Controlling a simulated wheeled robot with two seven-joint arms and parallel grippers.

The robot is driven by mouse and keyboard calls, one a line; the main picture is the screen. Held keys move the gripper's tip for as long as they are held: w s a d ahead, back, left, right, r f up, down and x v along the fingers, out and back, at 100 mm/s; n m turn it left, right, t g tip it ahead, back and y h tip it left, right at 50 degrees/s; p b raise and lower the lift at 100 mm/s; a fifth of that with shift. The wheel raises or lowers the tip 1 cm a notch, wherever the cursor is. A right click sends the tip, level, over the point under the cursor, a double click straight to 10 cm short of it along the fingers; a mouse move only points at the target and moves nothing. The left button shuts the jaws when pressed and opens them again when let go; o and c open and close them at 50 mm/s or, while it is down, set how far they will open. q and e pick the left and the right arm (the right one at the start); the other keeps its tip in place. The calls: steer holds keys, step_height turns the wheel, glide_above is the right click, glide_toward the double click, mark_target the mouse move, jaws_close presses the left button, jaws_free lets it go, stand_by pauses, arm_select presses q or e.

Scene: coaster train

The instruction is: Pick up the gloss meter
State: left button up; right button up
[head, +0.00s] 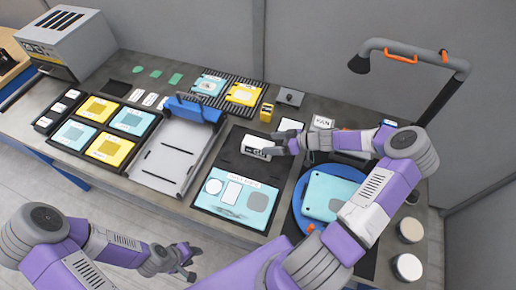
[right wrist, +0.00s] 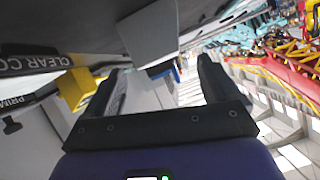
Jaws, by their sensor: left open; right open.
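The gloss meter, a small white box with dark "GU" lettering (head: 255,143), stands on the dark mat at the middle of the bench. My right gripper (head: 277,145) is open at its right side and partly covers it. In the right wrist view, a pale grey-white block (right wrist: 150,35), apparently the meter, shows ahead of the two spread fingers (right wrist: 158,78). I cannot tell whether the fingers touch it. My left gripper (head: 187,262) is open and empty, low in front of the bench.
A panel tray (head: 200,203) lies in front of the meter. A white-bedded frame with a blue roller (head: 165,135) is to its left. A yellow block (head: 266,112) stands behind it. A blue round plate (head: 298,205) with a teal panel is to the right, under my right arm.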

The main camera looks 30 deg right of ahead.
mark_target(265, 144)
steer(key=x, duration=0.4)
steer(key=shift+w+a+f+b, duration=0.1)
steer(key=shift+a+f+b, duration=0.05)
steer(key=shift+f+b, duration=0.25)
steer(key=shift+r, duration=0.1)
steer(key=c, duration=1.4)
